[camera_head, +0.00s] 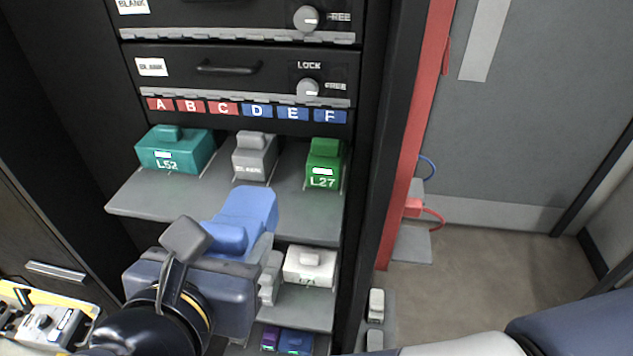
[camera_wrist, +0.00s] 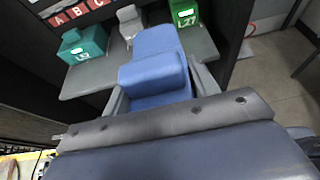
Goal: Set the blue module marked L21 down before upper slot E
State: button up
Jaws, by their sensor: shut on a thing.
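My gripper (camera_wrist: 160,92) is shut on a blue module (camera_head: 247,208), which also fills the middle of the wrist view (camera_wrist: 155,50). The module is held in front of the upper shelf (camera_head: 145,197), its far end overlapping the shelf's front edge in the head view. I cannot tell if it touches the shelf. No L21 marking shows on its visible faces. The label E (camera_head: 293,114) is blue, between D and F. Below it is a gap between a grey blank module (camera_head: 255,160) and green module L27 (camera_head: 323,160).
Teal module L52 (camera_head: 175,150) stands at the shelf's left. A white module (camera_head: 310,265) sits on the lower shelf, with purple and blue modules (camera_head: 293,341) below. A red post (camera_head: 412,120) edges the rack's right side. Bare shelf lies before the grey and green modules.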

jog(key=w+f, duration=0.1)
jog(key=w, duration=0.5)
jog(key=w+d+p, duration=0.1)
jog(key=w, duration=0.6)
jog(key=w+f+p, duration=0.1)
jog(key=w, duration=0.5)
jog(key=shift+w+d+f, duration=0.25)
jog(key=shift+d+f, duration=0.05)
notch_tip(320, 180, down, 4)
jog(key=shift+w+f+p, duration=0.2)
jog(key=shift+p, duration=0.15)
jog(key=shift+f, duration=0.1)
jog(key=o, duration=1.1)
